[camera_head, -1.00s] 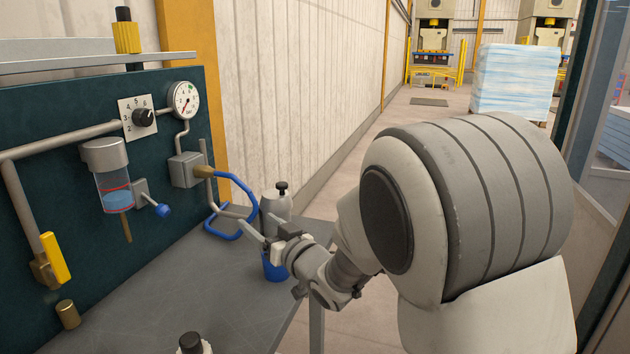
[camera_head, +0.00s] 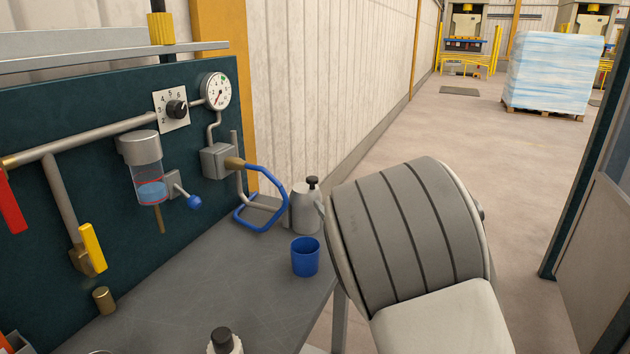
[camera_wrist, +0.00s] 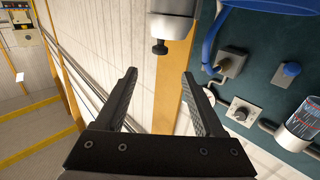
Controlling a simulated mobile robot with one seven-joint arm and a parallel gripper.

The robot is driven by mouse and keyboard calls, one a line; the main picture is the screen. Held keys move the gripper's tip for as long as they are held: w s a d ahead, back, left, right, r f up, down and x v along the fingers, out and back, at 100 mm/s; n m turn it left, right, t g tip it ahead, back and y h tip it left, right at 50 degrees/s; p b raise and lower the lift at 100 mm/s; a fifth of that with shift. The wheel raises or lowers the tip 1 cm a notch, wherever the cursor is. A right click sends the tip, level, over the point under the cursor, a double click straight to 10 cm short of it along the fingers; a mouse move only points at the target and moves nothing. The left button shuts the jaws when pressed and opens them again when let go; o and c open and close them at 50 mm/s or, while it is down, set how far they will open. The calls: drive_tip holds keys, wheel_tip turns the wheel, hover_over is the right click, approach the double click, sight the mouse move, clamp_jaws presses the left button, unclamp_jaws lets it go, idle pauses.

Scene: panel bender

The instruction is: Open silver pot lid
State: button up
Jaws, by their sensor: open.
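The silver pot (camera_head: 305,212) stands upright at the far right end of the bench in the head view, with a black knob (camera_head: 312,181) on its closed lid. My gripper (camera_wrist: 160,77) is open and empty there. The knob lies beyond the fingertips, roughly between them in the picture, and apart from them. In the head view my gripper is hidden behind my arm.
A blue cup (camera_head: 305,257) stands just in front of the pot. A blue hose (camera_head: 262,198) loops beside it from the wall panel (camera_head: 195,262). A black-capped bottle (camera_head: 222,341) stands at the near bench edge. The middle of the grey bench (camera_head: 200,290) is clear.

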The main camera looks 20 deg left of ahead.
sight(314, 183)
drive_tip(key=x, duration=1.4)
drive_tip(key=shift+w+a, duration=0.1)
clamp_jaws()
idle(1.2)
